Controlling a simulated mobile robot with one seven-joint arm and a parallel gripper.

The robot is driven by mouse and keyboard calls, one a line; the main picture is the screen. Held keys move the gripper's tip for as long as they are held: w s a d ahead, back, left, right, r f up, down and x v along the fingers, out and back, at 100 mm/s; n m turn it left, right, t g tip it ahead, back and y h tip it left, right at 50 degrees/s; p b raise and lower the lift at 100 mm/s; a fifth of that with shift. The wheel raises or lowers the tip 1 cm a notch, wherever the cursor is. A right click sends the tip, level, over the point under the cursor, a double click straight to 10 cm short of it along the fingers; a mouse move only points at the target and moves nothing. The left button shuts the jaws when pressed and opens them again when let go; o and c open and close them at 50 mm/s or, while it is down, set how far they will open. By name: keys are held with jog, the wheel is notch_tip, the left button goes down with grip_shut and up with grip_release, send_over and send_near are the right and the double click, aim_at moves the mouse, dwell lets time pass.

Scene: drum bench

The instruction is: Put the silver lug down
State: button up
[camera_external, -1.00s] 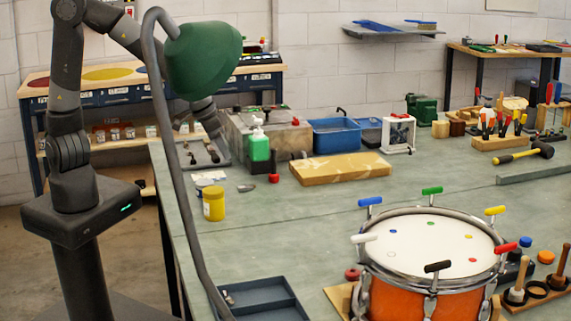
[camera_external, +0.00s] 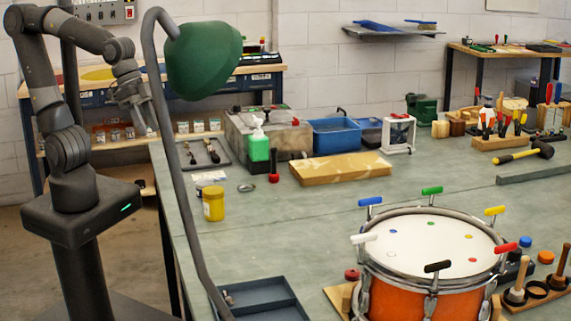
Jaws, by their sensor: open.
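A small silver piece (camera_external: 246,187), which looks like the silver lug, lies on the green bench top (camera_external: 320,215) near its left side, right of the yellow jar. It is too small to make out its exact shape. My gripper (camera_external: 142,122) is raised at the left, beyond the lamp's stem, well to the left of and above the silver piece. Its fingers are apart and nothing shows between them. Another small light piece (camera_external: 228,297) lies in the blue tray (camera_external: 262,300) at the front.
A green lamp (camera_external: 203,55) with a long curved stem stands between my arm and the bench. An orange drum (camera_external: 430,255) stands front right. The bench middle is clear.

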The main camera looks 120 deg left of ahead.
jog(key=s+d+r+m, duration=0.1)
jog(key=s+d+m, duration=0.1)
jog(key=s+d, duration=0.2)
jog(key=shift+s+d+r, duration=0.15)
jog(key=shift+s+r, duration=0.2)
jog(key=shift+s, duration=0.4)
